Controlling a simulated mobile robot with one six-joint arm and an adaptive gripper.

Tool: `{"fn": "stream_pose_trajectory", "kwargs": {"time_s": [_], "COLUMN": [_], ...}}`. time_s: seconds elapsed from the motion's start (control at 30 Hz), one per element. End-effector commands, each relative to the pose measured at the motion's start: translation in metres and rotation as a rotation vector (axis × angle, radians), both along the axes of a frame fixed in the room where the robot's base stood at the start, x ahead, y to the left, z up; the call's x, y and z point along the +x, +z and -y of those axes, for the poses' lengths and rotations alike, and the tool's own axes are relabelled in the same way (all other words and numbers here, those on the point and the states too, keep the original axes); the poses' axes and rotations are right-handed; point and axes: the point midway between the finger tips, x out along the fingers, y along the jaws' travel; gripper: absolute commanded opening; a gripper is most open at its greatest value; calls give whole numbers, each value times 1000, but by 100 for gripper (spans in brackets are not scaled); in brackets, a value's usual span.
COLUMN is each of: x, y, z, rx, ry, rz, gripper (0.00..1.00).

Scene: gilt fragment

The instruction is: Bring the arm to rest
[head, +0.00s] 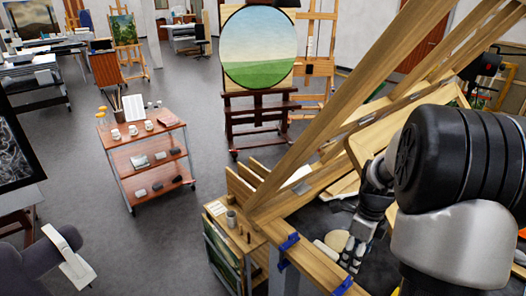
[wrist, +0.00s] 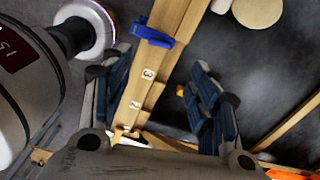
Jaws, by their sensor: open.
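My gripper (head: 352,256) hangs at the lower right of the head view, below my dark arm link, beside the wooden frame. In the wrist view my gripper (wrist: 163,62) has its two blue-padded fingers spread wide, and nothing is held between them. A wooden rail (wrist: 165,55) with a blue clamp passes below the gap, nearer the left finger. I cannot tell whether the gripper touches the frame.
A large wooden frame (head: 335,115) with blue clamps (head: 289,242) stands close to my arm. A pale round disc (head: 337,240) lies beyond the gripper. A shelved cart (head: 150,140) with cups stands left, and an easel (head: 257,110) at the back. Grey floor between them is clear.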

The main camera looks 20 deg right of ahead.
Motion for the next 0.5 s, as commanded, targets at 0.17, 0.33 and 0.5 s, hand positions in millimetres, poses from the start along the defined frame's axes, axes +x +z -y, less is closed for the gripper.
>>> {"fn": "stream_pose_trajectory", "kwargs": {"time_s": [0.17, 0.33, 0.5], "x": [2, -7, -37], "y": [17, 66, 107], "z": [-17, -74, -139], "rx": [-16, -73, -163], "ry": [134, 594, 1171], "rz": [22, 79, 127], "gripper": [55, 55, 55]}}
